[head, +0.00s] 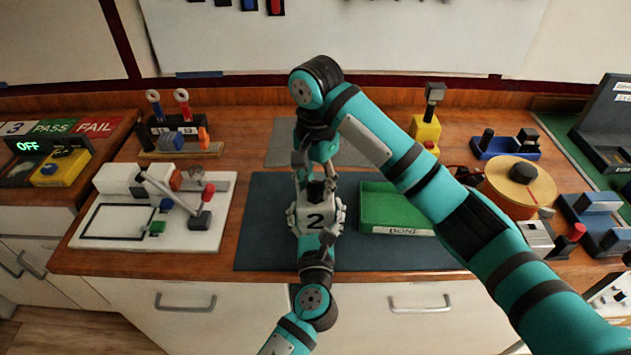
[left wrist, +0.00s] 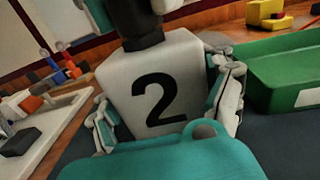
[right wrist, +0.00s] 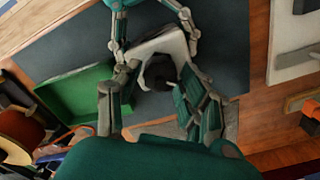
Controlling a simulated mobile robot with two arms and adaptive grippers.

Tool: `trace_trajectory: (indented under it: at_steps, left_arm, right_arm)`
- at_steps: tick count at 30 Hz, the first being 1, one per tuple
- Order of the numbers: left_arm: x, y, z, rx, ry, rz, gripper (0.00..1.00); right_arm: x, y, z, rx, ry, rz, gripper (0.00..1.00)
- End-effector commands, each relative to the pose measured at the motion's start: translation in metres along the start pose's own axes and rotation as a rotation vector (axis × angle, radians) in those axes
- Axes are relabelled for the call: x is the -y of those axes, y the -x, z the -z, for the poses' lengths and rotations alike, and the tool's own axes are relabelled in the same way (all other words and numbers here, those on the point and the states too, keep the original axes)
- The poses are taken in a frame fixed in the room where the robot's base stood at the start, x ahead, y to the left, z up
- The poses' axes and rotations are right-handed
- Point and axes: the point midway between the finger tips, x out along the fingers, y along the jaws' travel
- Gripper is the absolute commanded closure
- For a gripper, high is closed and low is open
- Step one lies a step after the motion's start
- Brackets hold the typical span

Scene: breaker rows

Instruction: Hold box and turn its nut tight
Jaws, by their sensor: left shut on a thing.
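A black nut (head: 316,190) sits on top of the box and also shows in the right wrist view (right wrist: 160,72). My right gripper (head: 315,172) is just behind and above the nut. In the right wrist view its fingers (right wrist: 158,108) are spread apart, with the nut beyond the gap between them.
A green "DONE" tray (head: 395,229) lies right of the box, close by. A white fixture board (head: 90,232) with a lever stands at left. A grey mat (head: 280,150) lies behind. My right arm crosses above the tray. Other stations fill the right side.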

Motion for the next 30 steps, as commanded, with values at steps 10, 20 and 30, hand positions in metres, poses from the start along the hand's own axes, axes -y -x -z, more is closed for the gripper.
trace_trajectory:
  at_steps: [10, 20, 30]
  left_arm:
    - [0.0, 0.0, -0.001, 0.002, 0.001, 0.0, 0.74]
    - [0.0, -0.001, -0.001, 0.002, 0.001, 0.0, 0.74]
    - [0.0, -0.001, -0.001, 0.002, 0.0, 0.0, 0.74]
  right_arm:
    - [0.0, 0.0, -0.001, 0.003, 0.003, -0.001, 0.43]
    - [0.001, 0.046, 0.001, -0.004, 0.002, 0.002, 0.43]
    - [0.001, 0.108, 0.001, -0.001, 0.002, -0.001, 0.43]
